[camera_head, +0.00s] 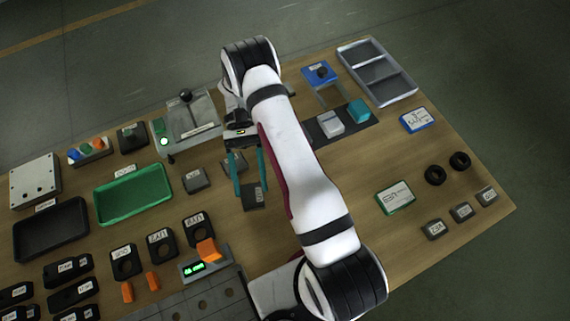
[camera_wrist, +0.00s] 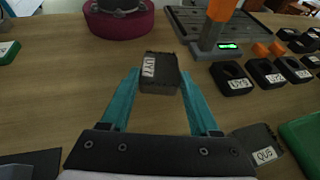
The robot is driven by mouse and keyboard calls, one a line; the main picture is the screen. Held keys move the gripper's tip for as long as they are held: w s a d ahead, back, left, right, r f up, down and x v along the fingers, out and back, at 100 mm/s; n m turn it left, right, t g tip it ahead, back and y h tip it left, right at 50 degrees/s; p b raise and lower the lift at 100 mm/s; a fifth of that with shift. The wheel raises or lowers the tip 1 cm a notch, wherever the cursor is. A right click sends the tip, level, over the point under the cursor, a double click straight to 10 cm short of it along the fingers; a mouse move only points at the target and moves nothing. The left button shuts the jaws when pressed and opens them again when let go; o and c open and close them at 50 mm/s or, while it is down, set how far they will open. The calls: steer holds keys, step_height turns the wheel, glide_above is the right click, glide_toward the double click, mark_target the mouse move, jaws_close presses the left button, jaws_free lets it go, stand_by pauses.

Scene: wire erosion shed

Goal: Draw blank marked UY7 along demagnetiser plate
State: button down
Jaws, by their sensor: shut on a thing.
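The blank marked UY7 (camera_wrist: 160,80) is a dark grey block with a white label, between the teal fingertips in the wrist view. In the head view the same blank (camera_head: 254,199) shows at the lower end of the fingers. My gripper (camera_head: 251,184) is shut on it over bare wood near the middle of the table. I cannot tell whether its underside touches the wood. A grey flat-topped unit with a black knob and a lit green lamp (camera_head: 193,118) stands behind and left of my gripper; it may be the demagnetiser plate, but I read no name on it.
Another grey blank (camera_head: 195,181), labelled QU5 in the wrist view (camera_wrist: 254,141), lies left of my gripper. A green tray (camera_head: 133,194) is farther left. A grey unit with a green display (camera_head: 204,267) and several black ring blocks (camera_head: 161,245) stand in front. Bare wood surrounds the blank.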

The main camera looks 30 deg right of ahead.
mark_target(213, 110)
steer(key=w+a+m+t+y, duration=0.1)
steer(key=w+a+m+y, duration=0.1)
steer(key=w+a+m+t+y, duration=0.1)
steer(key=w+a+m+y, duration=0.1)
steer(key=w+m+y, duration=0.1)
steer(key=shift+w+a+r+t, duration=0.15)
steer(key=shift+r+t, duration=0.05)
steer(key=shift+t, duration=0.2)
steer(key=w+a+m+t+y, duration=0.1)
steer(key=w, duration=0.1)
steer(key=w+r+m+t+y, duration=0.1)
steer(key=w, duration=0.1)
steer(key=w+a+m+t+y, duration=0.1)
steer(key=w+m+t, duration=0.1)
steer(key=w, duration=0.1)
steer(key=shift+a+r, duration=0.25)
steer(key=shift+a, duration=0.05)
steer(key=w+r+m+t, duration=0.1)
steer(key=w+m+t, duration=0.1)
steer(key=w, duration=0.2)
steer(key=w+r+m+t+y, duration=0.1)
steer(key=w+r+m+t, duration=0.1)
steer(key=w, duration=0.1)
steer(key=w+r+m+t, duration=0.1)
steer(key=w+m+t, duration=0.1)
steer(key=w, duration=0.2)
steer(key=shift+w+d+r+y, duration=0.2)
steer(key=shift+w+r+y, duration=0.1)
steer(key=shift+r+y, duration=0.1)
steer(key=shift+f, duration=2.35)
